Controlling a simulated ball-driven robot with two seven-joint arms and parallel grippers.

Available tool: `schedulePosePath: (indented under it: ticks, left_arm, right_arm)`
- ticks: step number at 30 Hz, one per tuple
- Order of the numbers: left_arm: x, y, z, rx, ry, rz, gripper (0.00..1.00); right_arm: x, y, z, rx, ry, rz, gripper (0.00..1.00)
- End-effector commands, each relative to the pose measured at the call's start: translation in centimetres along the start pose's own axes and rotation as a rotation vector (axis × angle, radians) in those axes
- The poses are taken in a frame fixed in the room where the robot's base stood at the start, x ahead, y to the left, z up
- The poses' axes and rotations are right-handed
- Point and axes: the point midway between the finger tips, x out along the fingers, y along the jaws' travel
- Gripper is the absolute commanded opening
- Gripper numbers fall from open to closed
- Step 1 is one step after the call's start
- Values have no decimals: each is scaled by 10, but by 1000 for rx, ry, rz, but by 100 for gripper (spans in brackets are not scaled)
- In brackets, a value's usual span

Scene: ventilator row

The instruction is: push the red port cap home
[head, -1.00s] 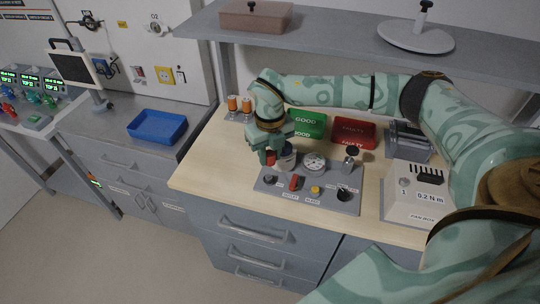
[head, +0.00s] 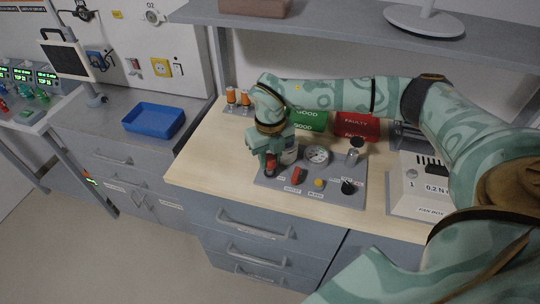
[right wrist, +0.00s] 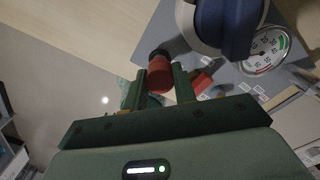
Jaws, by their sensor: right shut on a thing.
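The red port cap (right wrist: 159,76) sits between the two fingers of my right gripper (right wrist: 163,88), which is shut on it. In the head view the red cap (head: 270,160) shows at the fingertips of my right gripper (head: 265,157), over the front-left corner of the grey test panel (head: 330,198). A dark port (right wrist: 158,53) shows right at the cap's far end in the right wrist view. The cap lines up with it and seems to meet it; how far it is seated I cannot tell. My left gripper is out of view.
Close by on the panel are a red lever (head: 296,176), a yellow button (head: 319,184), a black knob (head: 348,187), a gauge (head: 317,155) and a blue-banded cylinder (right wrist: 226,25). Green (head: 311,121) and red (head: 357,126) bins stand behind. The bench's left front is clear.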

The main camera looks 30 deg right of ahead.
Motion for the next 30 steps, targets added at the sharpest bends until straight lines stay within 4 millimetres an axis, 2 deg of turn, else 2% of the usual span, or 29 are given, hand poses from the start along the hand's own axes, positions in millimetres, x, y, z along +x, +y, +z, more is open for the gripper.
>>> schedulePosePath:
  ticks: [30]
  left_arm:
    - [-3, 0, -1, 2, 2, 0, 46]
  right_arm:
    - [8, 1, -1, -4, 0, 1, 6]
